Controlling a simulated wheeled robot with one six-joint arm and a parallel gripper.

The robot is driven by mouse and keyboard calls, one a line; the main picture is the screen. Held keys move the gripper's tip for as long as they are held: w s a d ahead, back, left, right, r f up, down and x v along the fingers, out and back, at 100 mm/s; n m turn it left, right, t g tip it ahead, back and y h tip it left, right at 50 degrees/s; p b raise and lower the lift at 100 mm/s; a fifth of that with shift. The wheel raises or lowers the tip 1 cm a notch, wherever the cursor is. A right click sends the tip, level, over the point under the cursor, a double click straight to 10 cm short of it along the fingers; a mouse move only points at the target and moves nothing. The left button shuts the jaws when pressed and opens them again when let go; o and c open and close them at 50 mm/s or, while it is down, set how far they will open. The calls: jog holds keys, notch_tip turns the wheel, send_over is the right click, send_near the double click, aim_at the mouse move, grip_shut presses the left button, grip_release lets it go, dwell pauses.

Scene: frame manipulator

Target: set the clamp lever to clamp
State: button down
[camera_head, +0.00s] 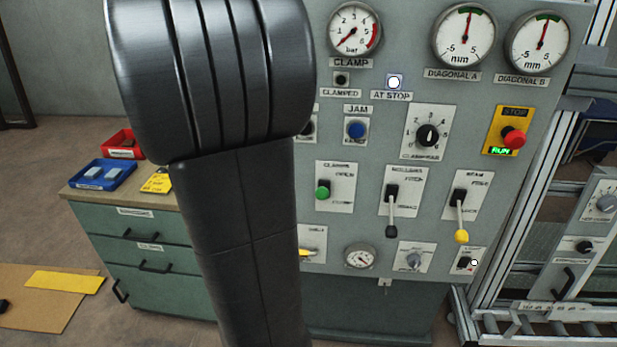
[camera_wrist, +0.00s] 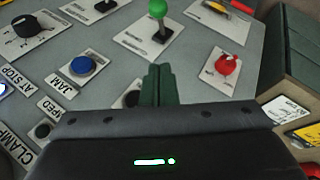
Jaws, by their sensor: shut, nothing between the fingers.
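The clamp lever, with a green knob (camera_head: 323,189), stands on a white plate on the panel; "OPEN" is legible at the plate's upper right. Its exact setting is hard to tell. In the wrist view the green knob (camera_wrist: 157,8) on its dark stem is at the top edge, beyond my fingertips and apart from them. My gripper (camera_wrist: 160,70) is shut and empty, over the panel between the blue JAM button and a red knob. In the head view my arm hides the gripper. The CLAMP gauge (camera_head: 355,28) needle points to the lower left, and the CLAMPED lamp (camera_head: 341,79) is dark.
A black-knobbed lever (camera_head: 391,231) and a yellow-knobbed lever (camera_head: 461,236) stand right of the clamp lever. The blue JAM button (camera_head: 356,130) is above it. The red knob (camera_wrist: 228,65) is near my fingers. The AT STOP lamp (camera_head: 394,82) is lit. A drawer cabinet (camera_head: 140,240) stands left.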

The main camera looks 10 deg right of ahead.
send_over(323, 191)
jog(key=w+a, duration=0.4)
jog(key=a, duration=0.1)
notch_tip(323, 191, down, 8)
jog(key=s+d+f, duration=0.1)
jog(key=s+d+f+p, duration=0.1)
jog(key=f, duration=0.1)
jog(key=shift+s+d+f, duration=0.15)
jog(key=shift+d, duration=0.05)
jog(key=shift+a+f+b, duration=0.1)
jog(key=shift+f+b, duration=0.05)
jog(key=shift+b, duration=0.15)
